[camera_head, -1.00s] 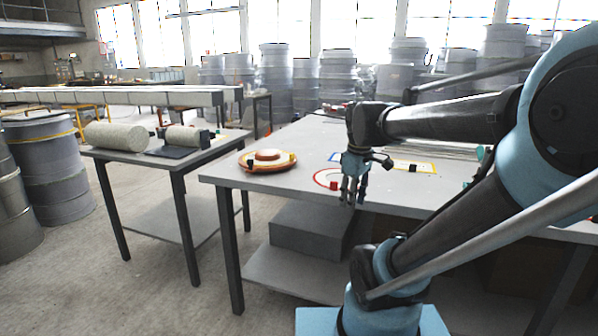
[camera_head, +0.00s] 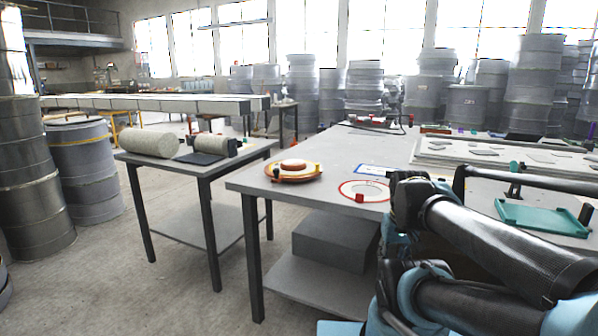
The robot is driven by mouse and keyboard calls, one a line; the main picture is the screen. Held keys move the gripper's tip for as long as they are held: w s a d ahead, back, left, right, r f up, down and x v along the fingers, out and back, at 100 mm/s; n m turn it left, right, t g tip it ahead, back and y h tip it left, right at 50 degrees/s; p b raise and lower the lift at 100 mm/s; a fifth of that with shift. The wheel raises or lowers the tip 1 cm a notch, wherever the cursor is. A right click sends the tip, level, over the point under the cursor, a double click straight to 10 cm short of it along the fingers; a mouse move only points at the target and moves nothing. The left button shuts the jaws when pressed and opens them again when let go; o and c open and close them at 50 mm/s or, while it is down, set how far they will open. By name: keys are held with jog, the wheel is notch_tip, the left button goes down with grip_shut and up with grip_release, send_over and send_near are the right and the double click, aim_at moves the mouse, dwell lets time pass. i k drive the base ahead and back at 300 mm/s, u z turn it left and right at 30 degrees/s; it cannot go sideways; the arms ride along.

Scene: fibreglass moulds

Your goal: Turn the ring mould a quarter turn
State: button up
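The ring mould (camera_head: 292,171) is a round orange-brown disc with a raised pale centre. It lies flat near the left front corner of the grey table (camera_head: 262,185). Small red and yellow marks show on its rim. A red circle outline (camera_head: 352,195) with a small red block on its edge lies to its right. My gripper (camera_head: 397,240) is low at the table's front edge, right of the mould and apart from it. It is mostly hidden behind my own arm, so its fingers cannot be made out.
A blue-outlined card (camera_head: 374,169) lies behind the red circle. A teal tray (camera_head: 541,218) and a long white panel (camera_head: 515,157) occupy the table's right side. A smaller table (camera_head: 262,149) with two rolls stands at left. The table between mould and back edge is clear.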

aim_at(287, 166)
jog(key=z, duration=1.05)
jog(key=k, duration=1.05)
jog(key=u, duration=1.05)
jog(key=i, duration=1)
